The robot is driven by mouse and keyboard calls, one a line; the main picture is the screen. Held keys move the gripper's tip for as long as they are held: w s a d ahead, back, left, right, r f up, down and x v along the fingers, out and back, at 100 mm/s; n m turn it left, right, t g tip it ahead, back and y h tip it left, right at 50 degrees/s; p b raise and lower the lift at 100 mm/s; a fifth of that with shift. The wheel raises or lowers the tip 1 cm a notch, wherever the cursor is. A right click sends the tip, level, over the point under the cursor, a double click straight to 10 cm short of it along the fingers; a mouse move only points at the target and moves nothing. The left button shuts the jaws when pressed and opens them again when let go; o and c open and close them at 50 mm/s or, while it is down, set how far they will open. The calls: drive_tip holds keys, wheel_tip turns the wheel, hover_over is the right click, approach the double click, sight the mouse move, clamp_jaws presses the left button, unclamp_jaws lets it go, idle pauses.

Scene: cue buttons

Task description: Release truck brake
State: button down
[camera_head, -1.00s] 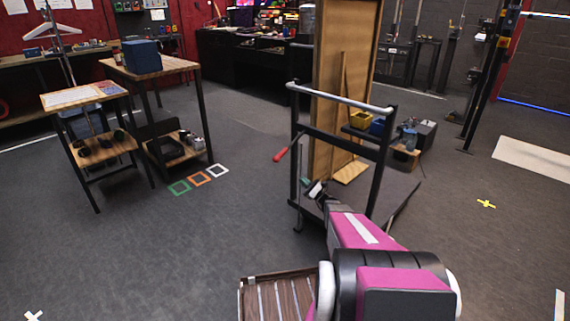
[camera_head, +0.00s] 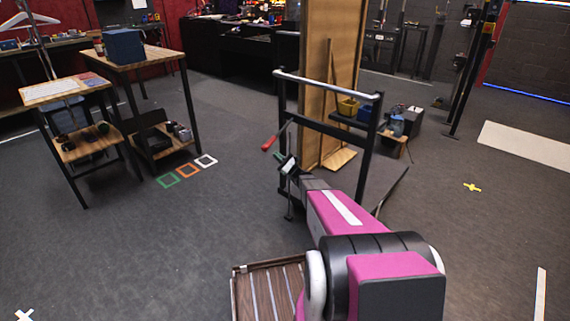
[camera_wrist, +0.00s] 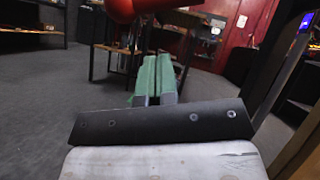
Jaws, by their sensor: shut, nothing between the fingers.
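The truck (camera_head: 327,82) is a platform cart with a pale grey push bar on a black frame. Its brake lever (camera_head: 268,144) has a red grip and sticks out to the left of the frame, sloping down to the left. In the wrist view, the red grip (camera_wrist: 122,9) shows large at the top edge, partly cut off. My gripper (camera_head: 286,161) is below and right of the red grip in the head view, near the cart's left post. Its green fingers (camera_wrist: 155,72) are together and empty, pointing forward below the grip. I cannot tell whether they touch it.
Two wooden-topped tables (camera_head: 140,62) stand at left. Green, orange and white squares (camera_head: 187,171) mark the floor beside them. The floor between the tables and cart is clear.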

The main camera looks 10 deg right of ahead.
drive_tip(key=shift+a+r, duration=0.3)
drive_tip(key=shift+r, duration=0.3)
drive_tip(key=shift+a+r, duration=0.25)
drive_tip(key=shift+r, duration=0.4)
drive_tip(key=shift+a+r, duration=0.3)
drive_tip(key=shift+r, duration=0.3)
drive_tip(key=shift+s, duration=0.1)
wheel_tip(320, 180, up, 16)
drive_tip(key=s+a, duration=0.1)
drive_tip(key=shift+s+a+r, duration=0.15)
drive_tip(key=shift+a+r, duration=0.05)
drive_tip(key=shift+a, duration=0.2)
drive_tip(key=shift+r, duration=0.1)
